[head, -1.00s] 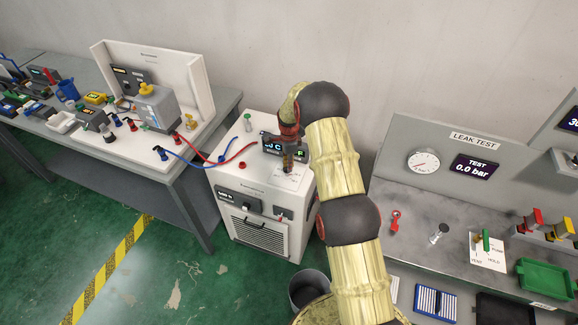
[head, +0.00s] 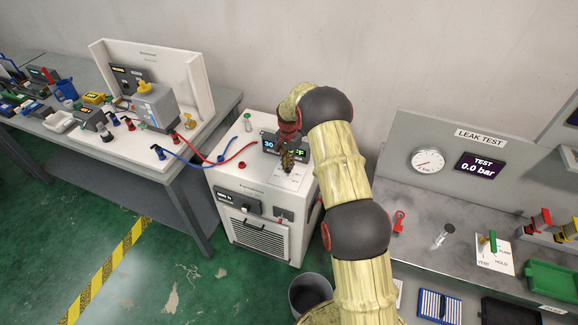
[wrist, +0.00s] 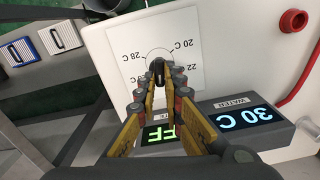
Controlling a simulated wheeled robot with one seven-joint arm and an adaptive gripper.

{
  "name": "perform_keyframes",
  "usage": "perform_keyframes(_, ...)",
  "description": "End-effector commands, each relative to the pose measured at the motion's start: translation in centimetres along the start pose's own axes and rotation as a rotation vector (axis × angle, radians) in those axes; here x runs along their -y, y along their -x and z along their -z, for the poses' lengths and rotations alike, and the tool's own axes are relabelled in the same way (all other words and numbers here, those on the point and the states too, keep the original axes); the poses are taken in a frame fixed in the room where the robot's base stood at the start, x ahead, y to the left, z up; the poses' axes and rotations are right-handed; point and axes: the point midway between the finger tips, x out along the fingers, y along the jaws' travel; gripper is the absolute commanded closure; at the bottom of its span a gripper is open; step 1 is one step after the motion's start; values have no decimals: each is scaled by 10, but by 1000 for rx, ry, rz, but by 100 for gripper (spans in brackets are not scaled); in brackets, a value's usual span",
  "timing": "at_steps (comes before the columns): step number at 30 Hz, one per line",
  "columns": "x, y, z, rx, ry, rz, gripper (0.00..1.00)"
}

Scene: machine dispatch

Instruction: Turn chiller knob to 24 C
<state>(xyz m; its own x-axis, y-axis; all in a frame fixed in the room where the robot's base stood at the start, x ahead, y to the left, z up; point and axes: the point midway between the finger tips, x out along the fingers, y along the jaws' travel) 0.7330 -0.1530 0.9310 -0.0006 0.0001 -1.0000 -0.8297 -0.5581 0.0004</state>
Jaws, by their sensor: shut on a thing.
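The chiller (head: 225,178) is a white cabinet standing between the two benches. The dark knob (wrist: 157,73) sits on a white dial plate (wrist: 185,92) on its top; in the wrist view, 20 C, 22 C and 28 C marks are readable around it, and other marks are partly covered by my fingers. My gripper (wrist: 160,76) is shut on the knob, one finger on each side; it also shows over the chiller top in the head view (head: 287,160). The chiller's display (wrist: 240,117) reads 30 C under the label WATER, beside a green, partly hidden readout ending in FF.
Red and blue hoses (head: 230,153) run from the chiller top to the left bench. A red cap (wrist: 293,20) stands near the dial plate. The leak test bench (head: 420,215) is on the right. A grey bin (head: 310,293) stands on the floor in front.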

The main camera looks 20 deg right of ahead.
Motion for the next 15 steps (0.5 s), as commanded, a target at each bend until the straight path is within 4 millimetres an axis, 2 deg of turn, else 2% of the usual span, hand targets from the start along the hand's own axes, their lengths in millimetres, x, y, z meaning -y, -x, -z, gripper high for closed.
perform_keyframes(6, 2, 0, 0, -2, 114, 2, 100)
perform_keyframes(15, 2, 1, 0, -1, 184, 1, 100)
